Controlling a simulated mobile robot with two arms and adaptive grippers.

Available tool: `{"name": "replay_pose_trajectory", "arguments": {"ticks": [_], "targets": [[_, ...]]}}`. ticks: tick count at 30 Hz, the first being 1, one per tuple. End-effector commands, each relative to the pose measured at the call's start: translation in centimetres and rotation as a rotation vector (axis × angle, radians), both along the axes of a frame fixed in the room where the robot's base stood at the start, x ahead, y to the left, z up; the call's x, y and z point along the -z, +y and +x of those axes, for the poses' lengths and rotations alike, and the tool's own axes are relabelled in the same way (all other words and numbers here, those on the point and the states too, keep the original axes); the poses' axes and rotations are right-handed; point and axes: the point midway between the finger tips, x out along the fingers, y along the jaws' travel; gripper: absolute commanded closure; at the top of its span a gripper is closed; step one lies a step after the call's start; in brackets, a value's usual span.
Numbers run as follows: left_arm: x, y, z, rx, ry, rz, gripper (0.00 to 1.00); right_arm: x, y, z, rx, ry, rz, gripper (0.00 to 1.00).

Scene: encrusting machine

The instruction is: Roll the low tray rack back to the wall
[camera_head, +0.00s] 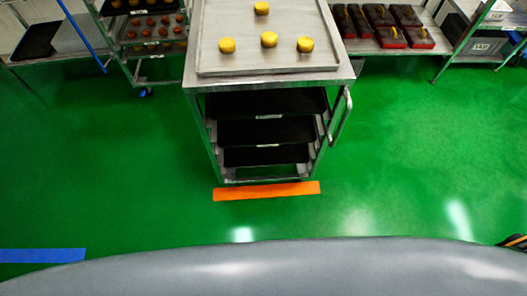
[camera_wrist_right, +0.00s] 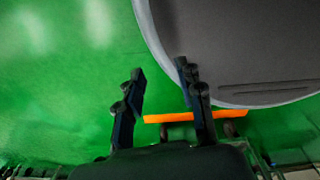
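The low tray rack (camera_head: 270,84) is a steel frame standing upright at the upper middle of the head view. Several dark trays (camera_head: 265,130) sit on its inner levels, and a light tray (camera_head: 225,62) with yellow rounds lies on its top. A bar handle (camera_head: 342,115) is on its right side. An orange floor strip (camera_head: 266,191) lies along its near foot. In the right wrist view my right gripper (camera_wrist_right: 160,72) has its fingers apart with nothing between them, above green floor, away from the rack. My left gripper is not in view.
A taller rack (camera_head: 152,45) with reddish rounds stands at the back left. A shelf (camera_head: 365,46) with dark red boxes and a grey crate (camera_head: 482,45) are at the back right. A blue strip (camera_head: 42,255) marks the floor at left. Open green floor lies either side.

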Motion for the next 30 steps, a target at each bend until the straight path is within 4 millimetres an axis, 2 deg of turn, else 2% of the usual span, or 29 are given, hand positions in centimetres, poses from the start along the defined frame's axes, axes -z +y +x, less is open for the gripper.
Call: {"name": "replay_pose_trajectory", "arguments": {"ticks": [5, 7, 8, 11, 12, 14, 15, 17, 18, 19, 21, 24, 27, 30], "targets": [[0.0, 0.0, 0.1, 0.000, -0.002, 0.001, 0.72, 0.0, -1.0, 0.7, -0.001, -0.015, -0.011, 0.62], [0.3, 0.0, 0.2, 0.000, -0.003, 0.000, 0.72, -0.2, -1.4, 2.5, 0.015, -0.065, -0.010, 0.62], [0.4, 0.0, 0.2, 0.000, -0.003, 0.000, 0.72, -0.4, -1.7, 3.7, 0.026, -0.102, -0.009, 0.62], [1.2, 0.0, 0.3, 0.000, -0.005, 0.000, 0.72, -2.3, -3.1, 10.1, 0.080, -0.297, 0.003, 0.62], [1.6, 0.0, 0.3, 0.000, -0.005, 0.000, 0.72, -3.8, -4.0, 13.4, 0.105, -0.402, 0.012, 0.62], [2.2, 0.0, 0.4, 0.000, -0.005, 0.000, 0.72, -7.0, -5.5, 18.4, 0.137, -0.575, 0.035, 0.62], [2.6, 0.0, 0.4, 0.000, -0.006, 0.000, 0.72, -9.7, -6.4, 21.6, 0.150, -0.694, 0.053, 0.62], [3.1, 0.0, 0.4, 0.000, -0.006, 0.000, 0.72, -14.3, -7.6, 25.6, 0.157, -0.860, 0.088, 0.62], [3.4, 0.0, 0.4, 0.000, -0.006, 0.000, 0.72, -17.5, -8.2, 27.8, 0.152, -0.965, 0.114, 0.62], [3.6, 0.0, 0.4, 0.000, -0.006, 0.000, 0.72, -19.9, -8.6, 29.2, 0.145, -1.037, 0.135, 0.62], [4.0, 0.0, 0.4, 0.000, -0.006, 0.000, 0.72, -25.1, -9.0, 31.5, 0.117, -1.184, 0.185, 0.62], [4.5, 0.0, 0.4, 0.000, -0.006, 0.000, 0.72, -31.2, -8.9, 33.3, 0.066, -1.334, 0.246, 0.62], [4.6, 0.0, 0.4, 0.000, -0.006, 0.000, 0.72, -34.9, -8.6, 33.8, 0.024, -1.416, 0.288, 0.62], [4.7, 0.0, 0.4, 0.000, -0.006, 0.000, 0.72, -36.5, -8.4, 34.2, 0.008, -1.450, 0.308, 0.62]]}}
